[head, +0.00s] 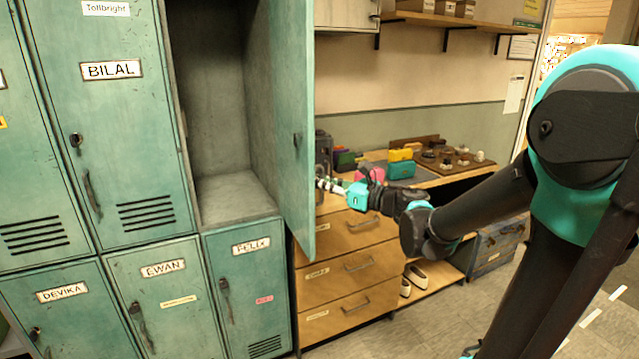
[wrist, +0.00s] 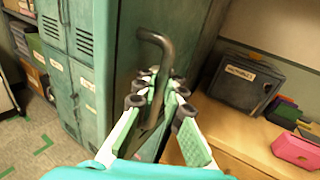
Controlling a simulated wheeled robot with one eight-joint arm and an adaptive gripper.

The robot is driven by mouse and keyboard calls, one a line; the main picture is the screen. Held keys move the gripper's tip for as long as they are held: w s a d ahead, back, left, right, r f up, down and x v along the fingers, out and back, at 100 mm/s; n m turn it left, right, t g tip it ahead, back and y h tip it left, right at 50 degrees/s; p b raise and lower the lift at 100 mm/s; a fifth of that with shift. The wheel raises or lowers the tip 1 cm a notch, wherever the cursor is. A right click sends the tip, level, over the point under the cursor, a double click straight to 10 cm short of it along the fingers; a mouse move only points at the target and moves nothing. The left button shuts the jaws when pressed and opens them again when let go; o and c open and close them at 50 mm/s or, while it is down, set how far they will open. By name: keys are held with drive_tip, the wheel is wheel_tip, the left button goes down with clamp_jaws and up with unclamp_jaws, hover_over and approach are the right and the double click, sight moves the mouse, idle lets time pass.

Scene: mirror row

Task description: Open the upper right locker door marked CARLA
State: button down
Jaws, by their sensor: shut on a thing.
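The upper right locker door (head: 285,110) stands swung wide open, with its inner face toward the head camera. No CARLA label shows; its outer face is turned away. The locker (head: 210,110) behind it is open and looks empty. In the wrist view, the dark bent door handle (wrist: 162,52) rises between the fingers of my gripper (wrist: 158,88), which is shut on it. In the head view, my gripper (head: 328,186) is at the far side of the door, right of its free edge; the handle is hidden there.
Closed lockers marked BILAL (head: 120,150), EWAN (head: 165,300) and FELIX (head: 250,290) surround the open one. A wooden drawer unit (head: 350,270) stands close to the right of the door. A pink bag (wrist: 298,150) and a dark box (wrist: 243,82) sit on its top.

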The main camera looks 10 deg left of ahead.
drive_tip(key=shift+s, duration=0.1)
drive_tip(key=c, duration=1.9)
unclamp_jaws()
drive_tip(key=shift+d, duration=0.15)
drive_tip(key=v, duration=1.1)
drive_tip(key=shift+s+d, duration=0.25)
drive_tip(key=shift+d, duration=0.1)
